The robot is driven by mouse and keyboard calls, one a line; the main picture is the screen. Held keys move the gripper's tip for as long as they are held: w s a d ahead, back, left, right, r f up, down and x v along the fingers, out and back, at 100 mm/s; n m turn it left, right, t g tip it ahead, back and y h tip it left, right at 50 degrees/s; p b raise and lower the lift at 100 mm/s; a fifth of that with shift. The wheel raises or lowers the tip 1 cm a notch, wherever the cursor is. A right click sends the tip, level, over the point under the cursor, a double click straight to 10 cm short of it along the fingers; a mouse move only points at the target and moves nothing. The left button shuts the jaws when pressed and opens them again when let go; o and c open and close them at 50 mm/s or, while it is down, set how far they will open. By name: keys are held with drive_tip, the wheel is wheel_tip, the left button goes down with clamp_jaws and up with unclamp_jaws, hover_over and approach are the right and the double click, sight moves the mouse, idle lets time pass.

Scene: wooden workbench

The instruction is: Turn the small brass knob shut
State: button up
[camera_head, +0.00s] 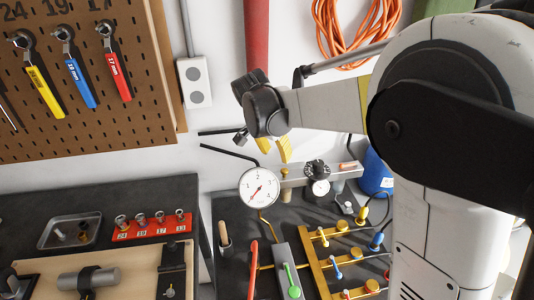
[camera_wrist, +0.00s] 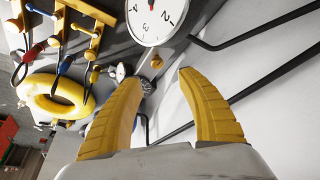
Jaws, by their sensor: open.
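A small rounded brass piece (camera_wrist: 156,61) shows just beyond the fingertips in the wrist view, beside the rim of a white dial gauge (camera_wrist: 155,18). I cannot tell for certain that it is the task's knob. The gauge (camera_head: 259,187) also shows in the head view, with a brass pipe (camera_head: 266,222) running down from it. My gripper (camera_head: 276,155) is above and slightly right of the gauge in the head view. Its two yellow fingers are spread apart, with nothing held between them, also in the wrist view (camera_wrist: 158,78). No contact shows.
A black knob (camera_head: 316,170) and a smaller gauge (camera_head: 320,187) sit right of the large gauge. Thin black rods (camera_head: 229,151) project near my gripper. A yellow manifold (camera_head: 318,262) with several knobs and cables stands front right. Sockets on a red rack (camera_head: 151,226) are at left.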

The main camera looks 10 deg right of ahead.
sight(284, 171)
drive_tip(key=x, duration=0.3)
drive_tip(key=b+x, duration=0.1)
drive_tip(key=x, duration=0.2)
drive_tip(key=b+x, duration=0.1)
drive_tip(key=x, duration=0.2)
drive_tip(key=shift+s+d, duration=0.2)
drive_tip(key=shift+s, duration=0.1)
drive_tip(key=shift+w+d+f+b, duration=0.15)
drive_tip(key=shift+w+f+b, duration=0.15)
drive_tip(key=shift+f, duration=0.3)
drive_tip(key=shift+s, duration=0.1)
clamp_jaws()
